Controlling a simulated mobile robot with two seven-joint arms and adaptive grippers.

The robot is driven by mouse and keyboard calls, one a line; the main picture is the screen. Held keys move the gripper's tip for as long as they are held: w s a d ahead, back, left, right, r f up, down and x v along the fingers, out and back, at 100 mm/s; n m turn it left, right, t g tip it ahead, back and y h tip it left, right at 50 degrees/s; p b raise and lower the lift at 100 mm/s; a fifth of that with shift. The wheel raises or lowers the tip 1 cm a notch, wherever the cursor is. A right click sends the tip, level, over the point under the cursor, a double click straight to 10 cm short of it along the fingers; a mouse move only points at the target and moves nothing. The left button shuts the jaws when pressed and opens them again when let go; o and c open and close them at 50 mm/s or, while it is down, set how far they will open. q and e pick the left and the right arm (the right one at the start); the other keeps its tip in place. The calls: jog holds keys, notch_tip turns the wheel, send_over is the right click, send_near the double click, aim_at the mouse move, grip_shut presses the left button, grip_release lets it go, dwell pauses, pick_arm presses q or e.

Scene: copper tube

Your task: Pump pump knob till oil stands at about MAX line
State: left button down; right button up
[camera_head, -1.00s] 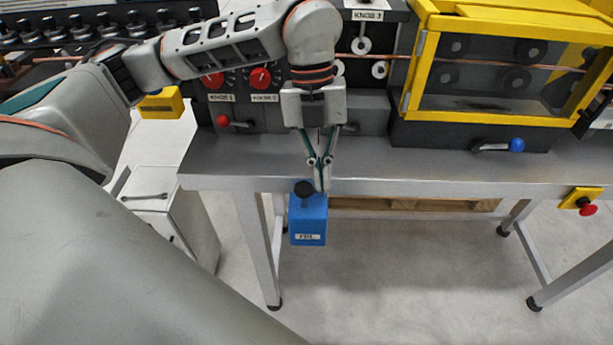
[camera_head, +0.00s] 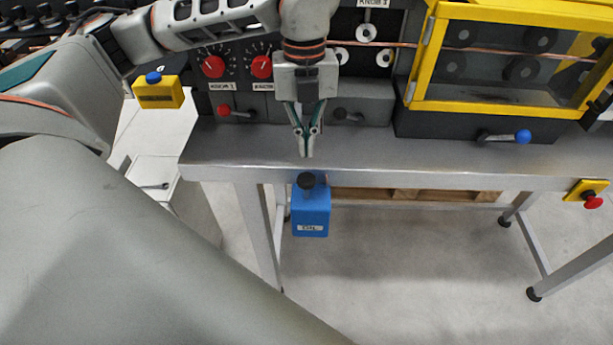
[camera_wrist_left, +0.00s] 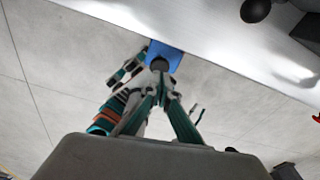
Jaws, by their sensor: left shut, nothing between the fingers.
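The blue oil box (camera_head: 310,216), labelled OIL, hangs at the front edge of the workbench. The black pump knob (camera_head: 306,181) sits on its top. My left gripper (camera_head: 307,155) points down above the knob with its fingers shut and empty; a small gap seems to lie between the fingertips and the knob. In the left wrist view the blue box (camera_wrist_left: 165,50) lies beyond the fingers (camera_wrist_left: 160,70), and they partly cover it. No MAX line or oil level can be made out on the box.
The steel bench top (camera_head: 420,160) is clear in front of the machine. Red knobs (camera_head: 261,67) and black-boxed levers stand behind my gripper. A yellow guarded housing (camera_head: 510,60) with a blue-tipped lever (camera_head: 522,137) is to the right. A red stop button (camera_head: 592,201) sits at the far right edge.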

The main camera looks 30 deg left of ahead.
aim_at(306, 176)
pick_arm(q)
notch_tip(306, 176, down, 4)
jog(key=shift+s+d+r+b, duration=0.15)
jog(key=shift+r+b, duration=0.1)
jog(key=shift+b, duration=0.35)
jog(key=shift+f, duration=0.35)
jog(key=shift+f+b, duration=0.4)
jog(key=shift+b, duration=0.1)
pick_arm(e)
jog(key=shift+w+a+r+t+y, duration=0.2)
jog(key=shift+w+a+r, duration=0.1)
jog(key=shift+a, duration=0.3)
jog(key=shift+w+a+r+t+y, duration=0.1)
jog(key=shift+w+a+r+y, duration=0.15)
jog(key=shift+a, duration=0.35)
pick_arm(q)
jog(key=shift+s, duration=0.1)
pick_arm(e)
jog(key=shift+d+f, duration=0.1)
jog(key=shift+f, duration=0.05)
